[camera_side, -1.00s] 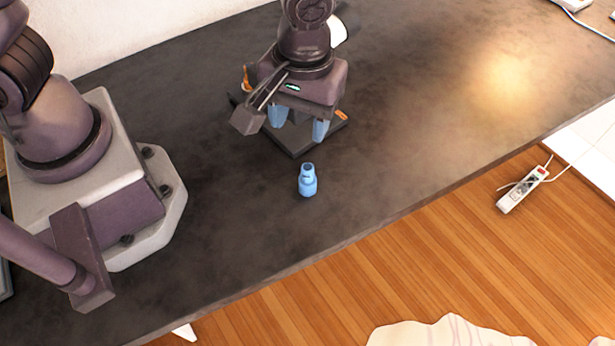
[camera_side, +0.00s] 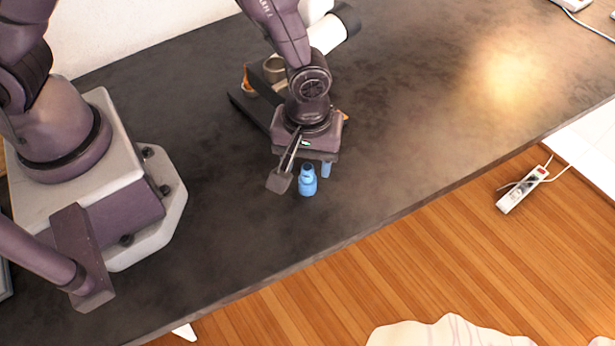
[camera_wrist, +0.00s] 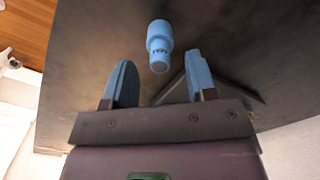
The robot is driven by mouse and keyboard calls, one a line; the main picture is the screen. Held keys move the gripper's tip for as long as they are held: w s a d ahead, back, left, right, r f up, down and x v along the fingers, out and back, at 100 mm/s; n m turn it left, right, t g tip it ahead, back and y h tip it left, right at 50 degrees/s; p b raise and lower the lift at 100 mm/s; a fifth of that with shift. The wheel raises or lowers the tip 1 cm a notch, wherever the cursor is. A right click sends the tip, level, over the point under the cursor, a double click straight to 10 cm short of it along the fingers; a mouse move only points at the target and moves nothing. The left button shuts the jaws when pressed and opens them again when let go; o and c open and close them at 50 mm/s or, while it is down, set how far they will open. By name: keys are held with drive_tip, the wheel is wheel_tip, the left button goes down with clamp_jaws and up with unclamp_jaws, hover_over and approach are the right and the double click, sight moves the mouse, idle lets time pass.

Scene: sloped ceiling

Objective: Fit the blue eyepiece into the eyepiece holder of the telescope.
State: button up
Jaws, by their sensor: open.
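The blue eyepiece (camera_side: 308,181) stands upright on the dark table, narrower at its top. My gripper (camera_side: 312,172) is just behind and above it in the side view; one blue finger shows and the other is hidden. In the wrist view my gripper (camera_wrist: 158,78) is open and empty, and the eyepiece (camera_wrist: 159,44) lies ahead of the gap between its fingers, not touching either one. The telescope (camera_side: 333,32), with a white tube and dark end, stands behind my gripper on a dark base.
The dark table (camera_side: 420,130) is clear to the right and in front of the eyepiece. The table's front edge runs diagonally below it, with a wooden floor beyond. A white power strip (camera_side: 523,189) lies on that floor at the right.

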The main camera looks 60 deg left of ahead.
sight(307, 178)
drive_tip(key=shift+f, duration=1.35)
clamp_jaws()
drive_tip(key=shift+r, duration=0.15)
